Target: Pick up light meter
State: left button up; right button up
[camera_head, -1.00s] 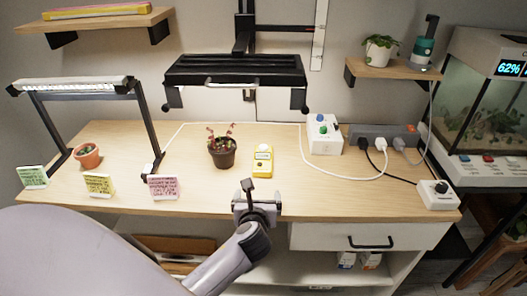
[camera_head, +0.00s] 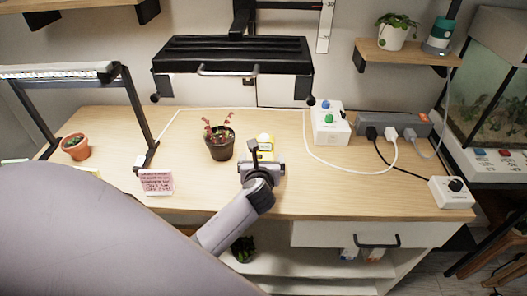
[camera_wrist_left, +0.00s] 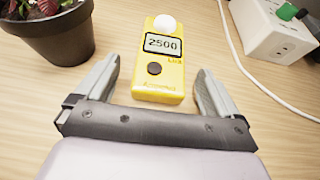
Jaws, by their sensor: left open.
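The yellow light meter (camera_wrist_left: 161,70) lies face up on the wooden table, with a white dome, a display reading 2500 and a dark button. In the head view the light meter (camera_head: 265,143) shows just beyond my left gripper (camera_head: 258,162), which partly hides it. In the left wrist view my left gripper (camera_wrist_left: 158,88) is open, with one finger on each side of the meter's near end. The meter looks unheld, and I cannot tell whether the fingers touch it. My right gripper is not in view.
A dark pot with a reddish plant (camera_head: 219,142) stands close left of the meter. A white control box (camera_head: 330,123) and a white cable (camera_head: 340,166) are to the right. A black panel (camera_head: 232,68) hangs above the table. A pink note card (camera_head: 157,182) stands at the front.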

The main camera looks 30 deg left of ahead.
aim_at(263, 156)
pick_arm(q)
jog(key=shift+x, duration=1.5)
jog(key=shift+r, duration=0.15)
jog(key=c, duration=1.3)
jog(key=shift+o, duration=0.2)
notch_tip(263, 156, up, 9)
jog(key=shift+w+r+p, duration=0.1)
jog(key=shift+r+p, duration=0.1)
jog(key=shift+p, duration=0.55)
jog(key=s+d+r+m+t+h, duration=0.1)
jog(key=s+d+r+m+h, duration=0.2)
jog(key=s+d, duration=0.3)
jog(key=s+d+r+m+t+h, duration=0.1)
jog(key=s+d+r+m+h, duration=0.2)
jog(key=s+d, duration=0.4)
jog(key=shift+s+r+h, duration=0.15)
jog(key=shift+s+h, duration=0.4)
jog(key=shift+h, duration=0.05)
